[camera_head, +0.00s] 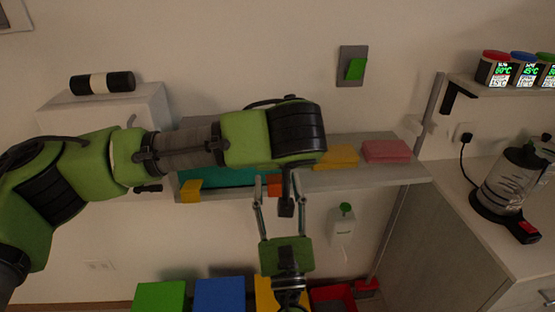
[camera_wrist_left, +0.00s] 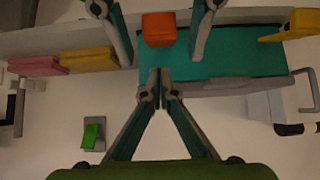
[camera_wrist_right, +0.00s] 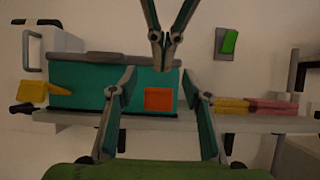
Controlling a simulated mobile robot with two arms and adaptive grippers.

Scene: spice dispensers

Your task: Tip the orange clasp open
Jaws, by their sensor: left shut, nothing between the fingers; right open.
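The orange clasp (camera_head: 273,185) is on the front of the teal box (camera_head: 225,178), on the wall shelf. In the right wrist view the clasp (camera_wrist_right: 158,99) is a flat orange square. My right gripper (camera_wrist_right: 158,104) is open, its fingers on either side of the clasp; I see no contact. The right fingers (camera_head: 277,178) also show in the head view. My left gripper (camera_wrist_left: 161,74) is shut and empty; in the right wrist view its tips (camera_wrist_right: 168,62) are above the clasp. My left wrist hides part of the box in the head view. A yellow clasp (camera_wrist_right: 33,92) sticks out at the box's left end.
Yellow sponge-like blocks (camera_head: 335,157) and pink ones (camera_head: 386,151) lie on the shelf (camera_head: 400,172) right of the box. A green wall switch (camera_head: 355,69) is above. A white bottle (camera_head: 342,230) hangs below. Colored bins (camera_head: 160,296) stand at the bottom.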

